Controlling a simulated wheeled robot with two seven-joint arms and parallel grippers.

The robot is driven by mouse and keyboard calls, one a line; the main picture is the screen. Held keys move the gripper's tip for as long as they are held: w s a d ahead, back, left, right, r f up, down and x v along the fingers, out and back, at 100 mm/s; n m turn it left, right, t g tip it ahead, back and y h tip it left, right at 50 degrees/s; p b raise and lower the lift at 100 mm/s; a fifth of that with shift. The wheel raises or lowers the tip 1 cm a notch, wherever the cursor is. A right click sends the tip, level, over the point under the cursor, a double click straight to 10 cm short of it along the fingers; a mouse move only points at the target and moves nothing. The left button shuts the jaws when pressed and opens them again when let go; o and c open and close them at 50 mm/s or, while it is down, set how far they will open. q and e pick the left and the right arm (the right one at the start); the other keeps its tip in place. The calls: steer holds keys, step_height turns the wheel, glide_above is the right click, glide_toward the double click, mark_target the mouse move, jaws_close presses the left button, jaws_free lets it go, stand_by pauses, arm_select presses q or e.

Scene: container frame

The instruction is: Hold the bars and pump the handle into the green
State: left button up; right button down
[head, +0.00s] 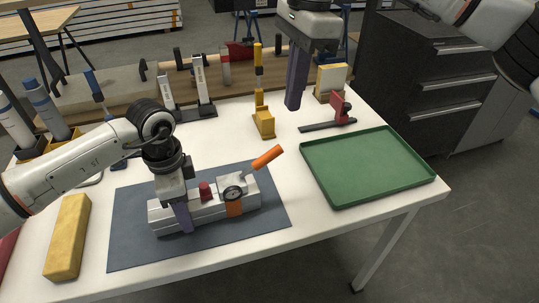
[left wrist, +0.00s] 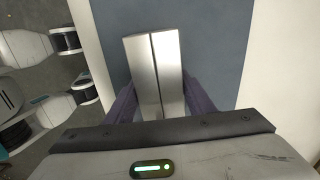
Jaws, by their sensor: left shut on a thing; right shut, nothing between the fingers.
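Two silver bars (head: 212,214) lie side by side on a dark blue mat (head: 135,250). An orange clamp (head: 235,210) sits around them right of centre. On top are a round gauge (head: 232,193), an orange handle (head: 267,157) slanting up to the right, and a red knob (head: 205,191). The gauge needle is too small to read. My left gripper (head: 180,217) is shut on the left end of the bars; the left wrist view shows the bars (left wrist: 154,70) between its purple fingers. My right gripper (head: 294,102) is shut and empty, above the table behind the handle and apart from it.
A green tray (head: 368,165) lies at the right. A yellow block (head: 68,238) lies front left. A yellow stand (head: 262,122) and a red clamp on a dark bar (head: 340,108) stand behind. White table is bare between mat and tray.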

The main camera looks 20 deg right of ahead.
stand_by(0.3)
arm_select(q)
steer(key=o, duration=1.7)
steer(key=shift+o, duration=0.2)
